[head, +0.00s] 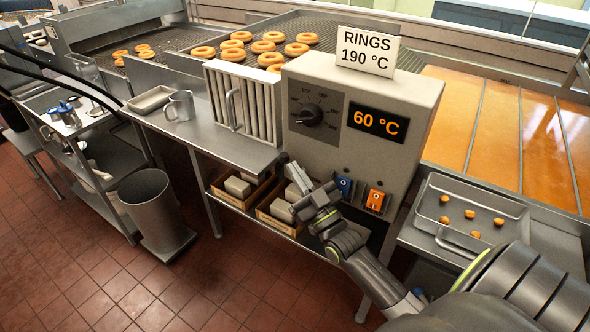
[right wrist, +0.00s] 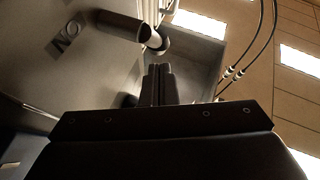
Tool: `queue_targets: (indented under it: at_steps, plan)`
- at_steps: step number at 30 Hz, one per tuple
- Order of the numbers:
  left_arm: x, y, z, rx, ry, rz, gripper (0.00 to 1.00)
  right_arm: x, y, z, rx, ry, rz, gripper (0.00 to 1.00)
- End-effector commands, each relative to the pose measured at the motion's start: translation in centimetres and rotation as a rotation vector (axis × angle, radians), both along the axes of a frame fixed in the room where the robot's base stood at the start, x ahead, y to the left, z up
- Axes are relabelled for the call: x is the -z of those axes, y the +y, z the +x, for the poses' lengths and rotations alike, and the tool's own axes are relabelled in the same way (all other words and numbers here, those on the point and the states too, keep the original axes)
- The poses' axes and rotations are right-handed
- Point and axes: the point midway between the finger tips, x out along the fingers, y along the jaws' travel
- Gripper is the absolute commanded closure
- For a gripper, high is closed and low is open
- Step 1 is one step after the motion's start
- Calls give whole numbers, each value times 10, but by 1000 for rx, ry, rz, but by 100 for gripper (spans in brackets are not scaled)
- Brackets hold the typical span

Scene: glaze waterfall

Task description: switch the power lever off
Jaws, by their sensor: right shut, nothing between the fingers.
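A grey control box (head: 330,160) has a black dial, a display reading 60 °C and two small levers low on its front. One lever is on a blue plate (head: 343,186), the other on an orange plate (head: 375,200). Their labels are too small to read in the head view. My right gripper (head: 291,170) is shut and empty, left of the blue plate by the box's lower left edge. My left gripper is out of view.
A ridged metal panel with a handle (head: 242,105) stands left of the box. Wooden crates (head: 241,194) lie on the shelf below.

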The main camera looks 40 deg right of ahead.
Motion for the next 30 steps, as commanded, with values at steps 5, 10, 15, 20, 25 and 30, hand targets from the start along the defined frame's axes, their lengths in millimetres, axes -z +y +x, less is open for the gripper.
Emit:
queue_targets:
  at_steps: [5,10,15,20,25,30]
  plan:
    - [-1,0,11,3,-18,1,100,3,-1,9,0,0,1,100]
    - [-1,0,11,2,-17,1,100,3,-1,10,0,1,0,100]
    - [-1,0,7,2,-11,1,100,3,-1,10,0,1,0,100]
    - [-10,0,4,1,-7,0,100,0,0,15,0,35,-15,100]
    - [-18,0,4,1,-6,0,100,3,1,23,0,75,-31,100]
    - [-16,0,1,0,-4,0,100,4,1,23,-1,72,-31,100]
